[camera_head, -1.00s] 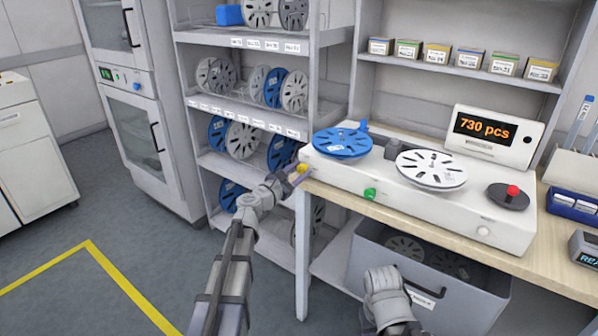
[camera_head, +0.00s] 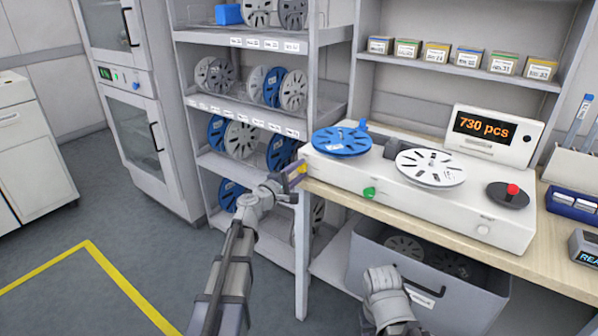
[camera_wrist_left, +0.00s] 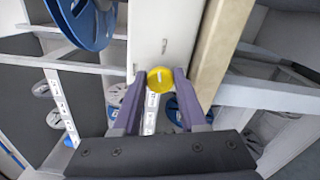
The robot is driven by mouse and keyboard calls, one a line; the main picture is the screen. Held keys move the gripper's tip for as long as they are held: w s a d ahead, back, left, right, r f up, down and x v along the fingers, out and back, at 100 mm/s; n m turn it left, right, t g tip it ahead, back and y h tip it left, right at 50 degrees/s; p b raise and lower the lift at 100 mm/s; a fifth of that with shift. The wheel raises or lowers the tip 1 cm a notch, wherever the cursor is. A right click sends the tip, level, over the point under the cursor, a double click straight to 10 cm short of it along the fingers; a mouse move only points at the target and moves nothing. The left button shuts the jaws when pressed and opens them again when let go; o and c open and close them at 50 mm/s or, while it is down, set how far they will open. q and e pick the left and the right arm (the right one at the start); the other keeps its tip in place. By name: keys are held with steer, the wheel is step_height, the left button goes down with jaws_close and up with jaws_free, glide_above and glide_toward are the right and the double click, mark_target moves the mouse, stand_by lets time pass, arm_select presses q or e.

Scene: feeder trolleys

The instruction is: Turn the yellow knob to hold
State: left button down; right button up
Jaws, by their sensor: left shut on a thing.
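The yellow knob (camera_wrist_left: 160,79) sits on the narrow left end of the white reel counter (camera_head: 440,205). In the left wrist view it is between the two fingertips of my left gripper (camera_wrist_left: 157,82), which is shut on it. A short pale line on the knob's face lies close to horizontal, tilted a little. Small marks show on the white panel near the knob; I cannot read any label there. In the head view my left gripper (camera_head: 293,175) mostly covers the knob. My right arm shows low in the head view, but its fingers do not show.
The counter stands on a wooden bench (camera_head: 350,201), with a blue reel (camera_head: 342,141) and a white reel (camera_head: 430,167) on top. A shelf rack (camera_head: 240,105) with reels is close behind my left gripper. A grey bin (camera_head: 465,295) is under the bench.

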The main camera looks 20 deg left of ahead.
arm_select(q)
steer(key=shift+m, duration=1.2)
steer(key=shift+f, duration=0.1)
steer(key=shift+c, duration=2.4)
jaws_free()
steer(key=v, duration=0.7)
steer(key=shift+s, duration=0.4)
